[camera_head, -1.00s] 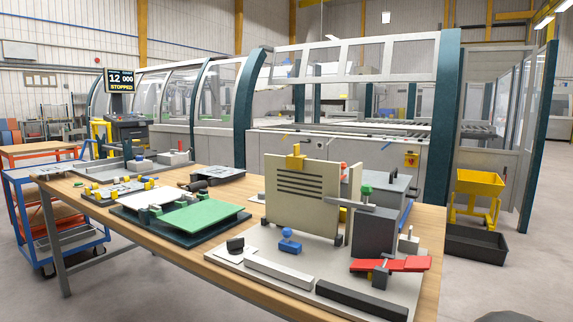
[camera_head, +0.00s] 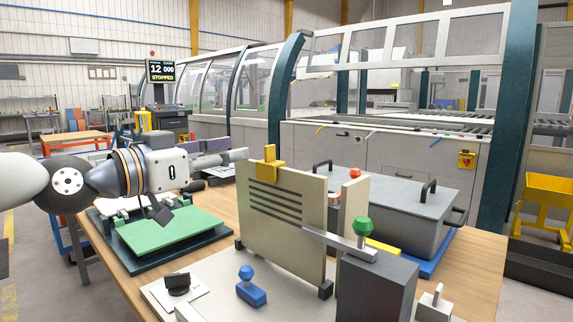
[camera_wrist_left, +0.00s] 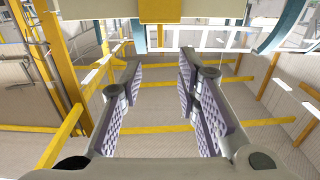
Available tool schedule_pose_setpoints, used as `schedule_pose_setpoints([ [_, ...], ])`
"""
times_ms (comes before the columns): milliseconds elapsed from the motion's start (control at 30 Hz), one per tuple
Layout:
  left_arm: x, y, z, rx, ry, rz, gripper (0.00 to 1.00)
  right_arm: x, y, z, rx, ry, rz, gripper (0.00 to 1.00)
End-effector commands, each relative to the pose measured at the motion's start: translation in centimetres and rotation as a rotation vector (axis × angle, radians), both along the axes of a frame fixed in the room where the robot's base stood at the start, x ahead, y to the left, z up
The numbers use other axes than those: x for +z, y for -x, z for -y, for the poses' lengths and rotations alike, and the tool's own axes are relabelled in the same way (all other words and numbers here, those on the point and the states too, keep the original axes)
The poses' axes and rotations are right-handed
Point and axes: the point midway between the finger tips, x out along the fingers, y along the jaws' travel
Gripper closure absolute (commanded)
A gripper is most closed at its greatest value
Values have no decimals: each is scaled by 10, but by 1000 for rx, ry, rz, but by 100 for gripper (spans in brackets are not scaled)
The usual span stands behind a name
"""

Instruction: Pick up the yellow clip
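The yellow clip (camera_head: 268,166) sits astride the top edge of an upright beige panel (camera_head: 290,225) with dark slots. In the left wrist view, the yellow clip (camera_wrist_left: 160,10) and part of the panel (camera_wrist_left: 95,9) show at the top edge, beyond the fingertips. My left gripper (camera_head: 236,156) comes in from the left, level with the clip's upper part and just left of it, with a small visible gap. In the left wrist view my left gripper (camera_wrist_left: 161,70) has its two fingers apart with nothing between them. My right gripper is out of view.
A green plate (camera_head: 172,235) on a dark base lies below my left arm. A grey box with handles (camera_head: 395,205) stands behind the panel. A dark block (camera_head: 375,290), a green knob (camera_head: 362,226) and a blue knob piece (camera_head: 250,285) are near the panel's front.

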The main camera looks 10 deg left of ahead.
Motion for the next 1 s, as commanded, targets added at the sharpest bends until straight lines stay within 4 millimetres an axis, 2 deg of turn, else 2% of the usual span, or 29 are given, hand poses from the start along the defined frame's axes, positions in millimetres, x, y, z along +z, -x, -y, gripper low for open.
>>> schedule_pose_setpoints([
  [33,-12,-13,8,-3,-4,-14,70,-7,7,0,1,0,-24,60],
  [67,-12,-19,12,-2,-6,-14,70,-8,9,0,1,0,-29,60],
  [500,-4,-81,53,-2,-2,-11,70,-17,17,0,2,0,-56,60],
  [600,-3,-90,59,-2,-1,-10,70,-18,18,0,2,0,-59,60],
  [800,-1,-90,59,-2,0,-7,70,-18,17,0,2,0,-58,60],
  [867,-1,-90,59,-2,0,-7,81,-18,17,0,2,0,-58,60],
  [933,-1,-90,59,-2,0,-7,97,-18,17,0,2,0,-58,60],
  [1000,-1,-90,59,-1,0,-7,100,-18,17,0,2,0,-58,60],
])
